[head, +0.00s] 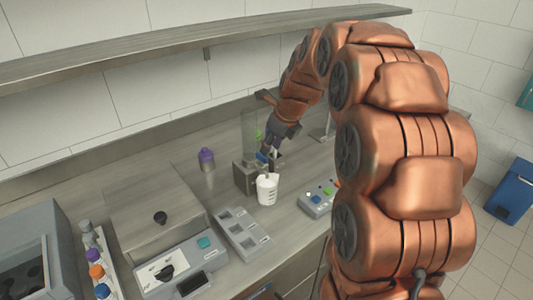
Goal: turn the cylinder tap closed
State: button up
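A clear glass cylinder (249,128) stands on a dark block (243,180) in the middle of the counter. A white cup (267,192) stands upright in front of the block, below the tap area. My gripper (270,155) reaches down from above, at the front of the cylinder, right over the cup. A small blue part (262,157) shows beside the fingers; I cannot tell if it is the tap handle. The tap is mostly hidden by my gripper. The fingers are too small to tell whether they are open, shut or touching the tap.
A purple-capped bottle (206,159) stands left of the block. A grey compartment tray (241,233) and a box with buttons (318,198) are in front. A device with a dial (180,265) and a bottle rack (101,268) are at left. A shelf (200,52) runs above.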

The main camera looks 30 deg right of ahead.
aim_at(267, 158)
jog(key=shift+p+x, duration=0.5)
jog(key=shift+x, duration=2)
jog(key=shift+c, duration=0.3)
grip_shut()
